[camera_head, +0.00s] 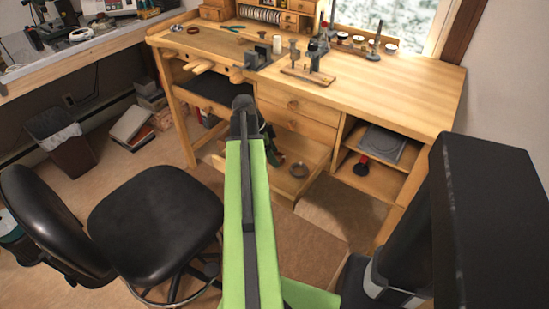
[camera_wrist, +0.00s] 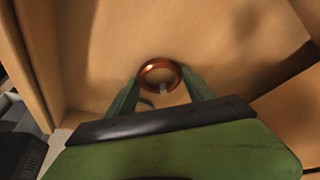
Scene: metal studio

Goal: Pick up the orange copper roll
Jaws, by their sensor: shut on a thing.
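The orange copper roll (camera_wrist: 145,72) is a shiny ring between the two green fingers of my gripper (camera_wrist: 161,80) in the wrist view. The fingers are shut on its two sides, and a pale wooden surface lies behind it. In the head view my gripper is mostly hidden behind my own arm, low in front of the wooden workbench (camera_head: 415,85).
A grey curved piece (camera_wrist: 147,102) shows partly below the roll in the wrist view. Wooden walls stand at its left and right. In the head view a black chair (camera_head: 155,220) stands left of my arm. Shelves (camera_head: 375,165) are at the right. Tools cover part of the bench top.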

